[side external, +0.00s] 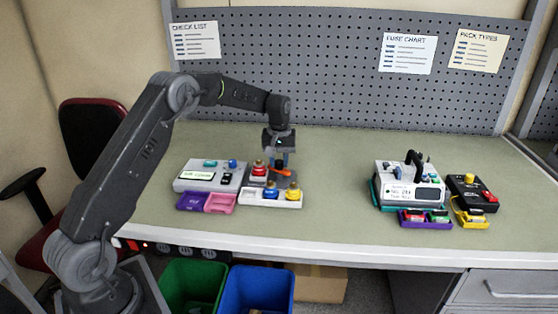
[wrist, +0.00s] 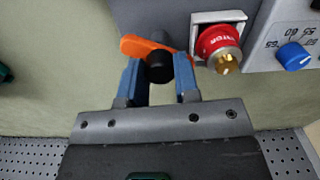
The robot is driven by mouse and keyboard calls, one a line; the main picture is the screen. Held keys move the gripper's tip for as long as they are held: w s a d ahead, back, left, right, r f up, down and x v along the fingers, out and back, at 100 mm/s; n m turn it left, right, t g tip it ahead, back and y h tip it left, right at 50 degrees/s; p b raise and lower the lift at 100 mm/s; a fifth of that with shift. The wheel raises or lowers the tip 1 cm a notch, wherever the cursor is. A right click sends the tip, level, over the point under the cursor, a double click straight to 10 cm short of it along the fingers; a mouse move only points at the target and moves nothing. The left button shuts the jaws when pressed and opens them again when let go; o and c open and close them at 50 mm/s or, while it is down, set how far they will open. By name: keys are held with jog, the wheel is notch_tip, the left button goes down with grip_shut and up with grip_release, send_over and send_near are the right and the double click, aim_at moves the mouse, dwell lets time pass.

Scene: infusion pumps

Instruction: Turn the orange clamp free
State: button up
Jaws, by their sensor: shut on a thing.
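The orange clamp (wrist: 139,47) is a flat lever with a round black knob (wrist: 159,68) at its middle, on the side of a grey pump body (wrist: 155,15). In the side external view the orange clamp (side external: 287,174) shows just below my gripper (side external: 279,164), at the right of the pump (side external: 200,175). In the wrist view my gripper (wrist: 159,82) has its blue fingers on either side of the black knob, shut on the clamp. The lever slants, its left end sticking out past the left finger; part is hidden behind the fingers.
A red knob with a brass tip (wrist: 220,47) sits close right of the clamp, with a blue dial (wrist: 293,56) beyond. A second pump (side external: 408,190) stands right; the bench between is clear.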

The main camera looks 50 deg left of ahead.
aim_at(279, 161)
jog(key=m, duration=1.2)
dwell(0.6)
jog(key=o, duration=0.9)
jog(key=shift+o, duration=0.2)
notch_tip(279, 161, up, 14)
